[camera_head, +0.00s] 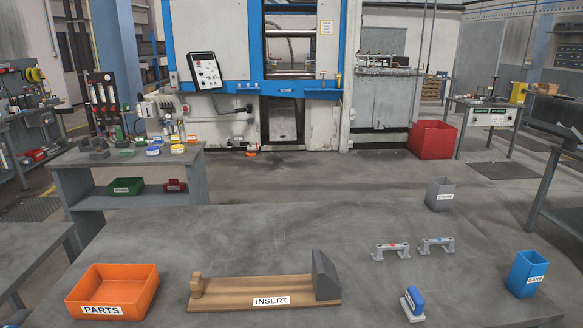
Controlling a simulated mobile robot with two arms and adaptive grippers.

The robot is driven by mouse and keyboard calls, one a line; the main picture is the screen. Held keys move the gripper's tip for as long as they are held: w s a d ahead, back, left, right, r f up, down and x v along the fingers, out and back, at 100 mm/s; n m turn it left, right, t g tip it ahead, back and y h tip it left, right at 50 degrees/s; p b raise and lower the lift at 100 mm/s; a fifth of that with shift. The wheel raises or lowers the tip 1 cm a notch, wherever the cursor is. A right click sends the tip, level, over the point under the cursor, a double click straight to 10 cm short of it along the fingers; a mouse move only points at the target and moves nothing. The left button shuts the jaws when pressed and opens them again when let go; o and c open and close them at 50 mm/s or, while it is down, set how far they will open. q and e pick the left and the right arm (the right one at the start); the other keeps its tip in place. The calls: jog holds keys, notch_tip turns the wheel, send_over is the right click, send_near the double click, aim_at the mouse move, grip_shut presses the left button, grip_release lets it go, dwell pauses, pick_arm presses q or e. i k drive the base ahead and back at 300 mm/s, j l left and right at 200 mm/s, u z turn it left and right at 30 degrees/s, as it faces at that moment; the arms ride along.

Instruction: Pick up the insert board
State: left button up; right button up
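The insert board (225,292) is a flat brown wooden board with a white label reading INSERT on its front edge. It lies on the grey table (200,240) near the front. A wooden block (197,284) stands on its left end and a dark grey wedge-shaped block (322,277) stands at its right end.
An orange PARTS bin (112,290) stands left of the board. To the right are two grey handle-like parts (390,251) (437,245), a blue-and-white piece (412,303), a blue bin (526,274) and a grey bin (440,193). The table behind the board is clear.

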aim_at(322, 287)
jog(key=u, duration=1.45)
jog(key=k+l+u, duration=0.1)
jog(key=l, duration=0.4)
jog(key=k+l+u, duration=0.1)
jog(key=k+l, duration=0.5)
jog(key=l, duration=0.3)
jog(key=k+l+u, duration=0.15)
jog(key=l, duration=0.3)
jog(key=k, duration=0.1)
